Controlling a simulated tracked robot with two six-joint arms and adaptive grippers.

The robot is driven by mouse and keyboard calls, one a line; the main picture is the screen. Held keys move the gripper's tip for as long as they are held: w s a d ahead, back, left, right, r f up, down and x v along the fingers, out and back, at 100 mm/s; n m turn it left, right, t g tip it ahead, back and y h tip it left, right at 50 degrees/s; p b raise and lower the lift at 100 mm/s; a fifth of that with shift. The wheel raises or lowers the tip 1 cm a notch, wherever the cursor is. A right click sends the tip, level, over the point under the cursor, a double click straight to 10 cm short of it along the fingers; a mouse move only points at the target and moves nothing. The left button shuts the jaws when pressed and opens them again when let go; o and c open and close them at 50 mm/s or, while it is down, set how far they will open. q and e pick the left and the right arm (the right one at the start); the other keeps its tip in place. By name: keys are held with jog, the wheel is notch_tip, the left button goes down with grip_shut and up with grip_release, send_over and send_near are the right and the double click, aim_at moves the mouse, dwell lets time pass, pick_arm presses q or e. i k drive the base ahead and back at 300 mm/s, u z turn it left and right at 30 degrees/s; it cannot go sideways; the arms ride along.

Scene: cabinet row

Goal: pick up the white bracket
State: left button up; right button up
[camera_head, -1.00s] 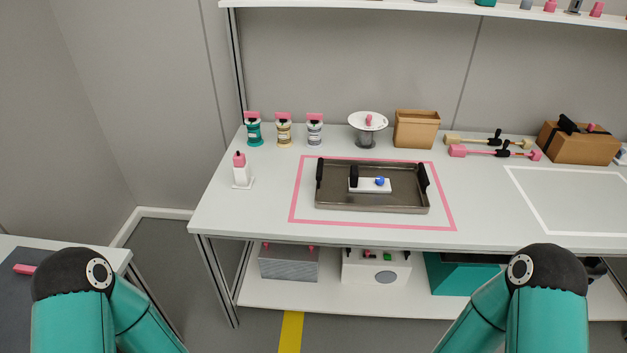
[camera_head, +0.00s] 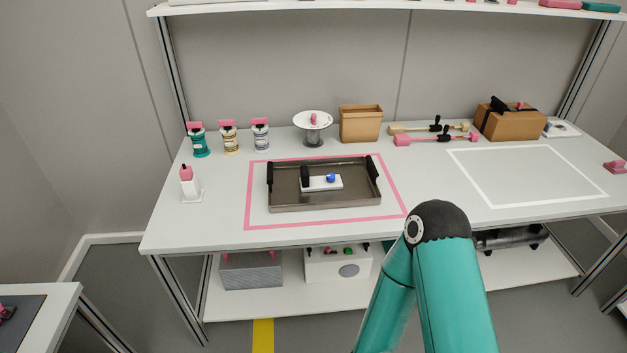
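I cannot tell for certain which thing is the white bracket. A white flat piece (camera_head: 322,184) with a black upright part and a blue knob lies in a dark metal tray (camera_head: 325,204) on the table. A small white upright stand (camera_head: 190,190) with a pink top stands at the table's left end. Only a teal link and black joint of my own arm show at the lower right. Neither of my grippers is in view.
The tray sits inside a pink outline (camera_head: 248,190) on the white table (camera_head: 220,235). Behind it stand several jars, a white round dish (camera_head: 312,117) and a brown bin (camera_head: 360,124). A white outlined area (camera_head: 525,175) at right is empty. A cardboard box (camera_head: 508,124) stands behind it.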

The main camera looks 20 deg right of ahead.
aim_at(308, 183)
jog(key=i, duration=0.85)
